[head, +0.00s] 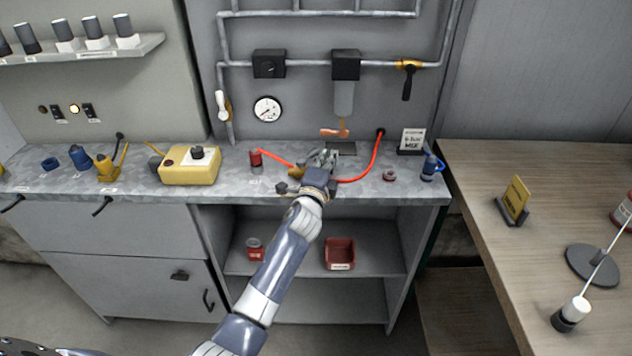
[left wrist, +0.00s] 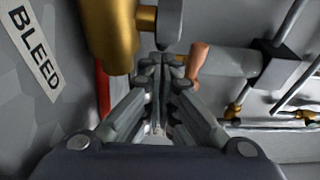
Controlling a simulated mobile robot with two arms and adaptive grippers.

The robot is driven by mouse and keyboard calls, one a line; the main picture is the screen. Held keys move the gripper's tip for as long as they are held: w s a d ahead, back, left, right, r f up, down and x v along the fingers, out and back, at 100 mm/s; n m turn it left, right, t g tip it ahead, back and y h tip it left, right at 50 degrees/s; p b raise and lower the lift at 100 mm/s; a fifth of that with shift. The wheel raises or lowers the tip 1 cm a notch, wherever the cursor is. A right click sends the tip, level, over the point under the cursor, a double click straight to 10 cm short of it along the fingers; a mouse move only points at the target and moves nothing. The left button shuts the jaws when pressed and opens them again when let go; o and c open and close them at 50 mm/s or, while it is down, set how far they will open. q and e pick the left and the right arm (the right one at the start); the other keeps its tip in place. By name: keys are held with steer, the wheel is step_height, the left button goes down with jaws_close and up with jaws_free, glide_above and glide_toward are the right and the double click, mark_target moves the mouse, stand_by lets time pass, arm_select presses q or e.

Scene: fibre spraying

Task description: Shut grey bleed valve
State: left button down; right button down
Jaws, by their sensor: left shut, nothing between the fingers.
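My left gripper (head: 322,158) reaches over the grey bench top, below the filter unit, with its fingers shut and empty. In the left wrist view the closed fingertips (left wrist: 162,62) are just below a grey valve part (left wrist: 168,24), touching or very near it. This part joins a brass valve body (left wrist: 108,32). A label reading BLEED (left wrist: 36,50) lies to the left of the brass body. In the head view my gripper and wrist hide most of the valve, and how far it is turned cannot be told. My right gripper is not in view.
A copper-coloured lever (head: 336,132) hangs under the filter (head: 345,92). A red hose (head: 369,163) runs beside my gripper. A yellow box (head: 190,166) and a red-topped fitting (head: 256,160) stand to the left. A sign (head: 411,140) and a blue fitting (head: 430,168) stand to the right.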

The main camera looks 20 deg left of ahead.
arm_select(q)
steer(key=shift+w+a+f+b, duration=0.15)
steer(key=shift+w+a+b, duration=0.15)
steer(key=shift+b, duration=0.25)
steer(key=shift+w+a+n+y+b, duration=0.15)
steer(key=shift+n+y+b, duration=0.4)
steer(key=shift+y, duration=0.25)
steer(key=shift+w+a+n+g+y+b, duration=0.15)
steer(key=shift+n+g+y+b, duration=0.15)
steer(key=shift+y+b, duration=0.15)
stand_by(1.3)
stand_by(0.8)
steer(key=v, duration=1.2)
stand_by(0.4)
